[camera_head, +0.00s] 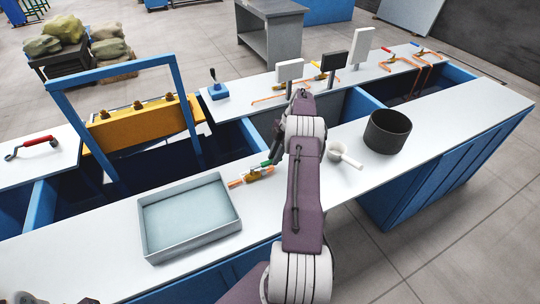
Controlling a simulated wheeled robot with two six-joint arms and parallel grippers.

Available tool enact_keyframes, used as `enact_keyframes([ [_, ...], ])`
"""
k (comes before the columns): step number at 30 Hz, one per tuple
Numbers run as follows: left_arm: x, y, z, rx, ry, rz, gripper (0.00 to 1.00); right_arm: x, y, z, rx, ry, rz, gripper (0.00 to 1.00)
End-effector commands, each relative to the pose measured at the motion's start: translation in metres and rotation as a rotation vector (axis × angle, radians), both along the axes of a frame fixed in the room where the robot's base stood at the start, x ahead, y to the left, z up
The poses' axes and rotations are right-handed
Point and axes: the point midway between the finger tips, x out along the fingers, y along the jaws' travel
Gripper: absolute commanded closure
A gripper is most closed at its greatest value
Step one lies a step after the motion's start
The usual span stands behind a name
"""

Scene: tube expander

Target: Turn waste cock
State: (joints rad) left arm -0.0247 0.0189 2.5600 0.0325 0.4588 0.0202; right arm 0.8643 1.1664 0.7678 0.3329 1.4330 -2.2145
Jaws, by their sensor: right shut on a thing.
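A small brass valve with a green handle (266,163) and a copper-coloured pipe end (236,183) sits on the white bench top, just right of the grey tray. My right gripper (273,157) points down at the valve's green handle and is shut on it. My right wrist and forearm partly hide the fingers and the valve's right side. How far the handle is turned is too small to tell. Other cocks with copper-coloured pipes (395,62) stand at the far right of the bench.
A shallow grey tray (152,250) lies left of the valve. A blue frame (112,70) rises at the left, by an open bench recess. A red-handled tool (40,141) lies far left.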

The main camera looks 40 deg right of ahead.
Motion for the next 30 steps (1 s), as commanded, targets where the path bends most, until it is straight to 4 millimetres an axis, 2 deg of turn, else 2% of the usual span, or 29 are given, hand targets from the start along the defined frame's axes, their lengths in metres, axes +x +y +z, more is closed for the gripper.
enact_keyframes([
  [8, 0.0, 0.0, 0.0, 0.0, 0.0, 0.0, 0.64, 0.001, 0.0, 0.001, -0.002, -0.003, 0.003, 1.0],
  [9, 0.0, 0.0, 0.0, 0.0, 0.0, 0.0, 0.64, 0.001, 0.0, 0.001, -0.002, -0.003, 0.003, 0.72],
  [11, 0.0, 0.0, 0.0, 0.0, 0.0, 0.0, 0.64, 0.001, 0.0, 0.001, -0.002, -0.003, 0.003, 0.58],
  [22, 0.0, 0.0, 0.0, 0.0, 0.0, 0.0, 0.64, 0.0, -0.002, 0.005, -0.002, -0.003, 0.002, 0.58],
  [26, 0.0, 0.0, 0.0, 0.0, 0.0, 0.0, 0.64, -0.002, -0.01, 0.024, -0.004, -0.004, 0.0, 0.58],
  [29, 0.0, 0.0, 0.006, 0.0, 0.0, 0.0, 0.64, -0.004, -0.018, 0.044, -0.005, -0.005, 0.001, 0.58],
  [30, 0.0, 0.0, 0.015, 0.0, 0.0, 0.0, 0.64, -0.005, -0.02, 0.054, -0.003, -0.004, 0.001, 0.58],
])
